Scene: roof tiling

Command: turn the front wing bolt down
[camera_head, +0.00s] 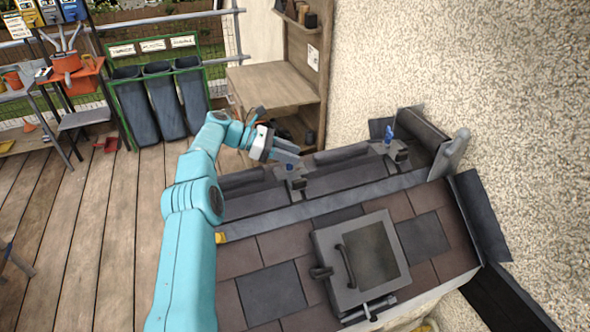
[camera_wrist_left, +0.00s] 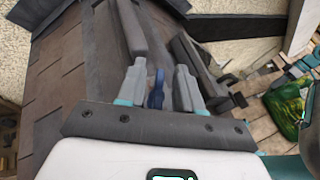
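The front wing bolt is blue and stands on a grey metal clamp (camera_head: 297,184) at the ridge of the small tiled roof. In the head view it is mostly hidden by my left gripper (camera_head: 287,156). In the left wrist view the blue wing bolt (camera_wrist_left: 156,90) shows between the two grey fingertips of my left gripper (camera_wrist_left: 160,85). The fingers are apart, with a visible gap at the right finger. A second blue wing bolt (camera_head: 389,134) stands on another clamp (camera_head: 398,153) farther right along the ridge. My right gripper is not in view.
The roof carries brown and dark tiles (camera_head: 275,290), a skylight (camera_head: 372,254) with a handle, and a long grey batten (camera_head: 330,204). A pebbled wall (camera_head: 440,60) rises behind. Three bins (camera_head: 163,100) and a wooden shelf (camera_head: 275,82) stand to the left.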

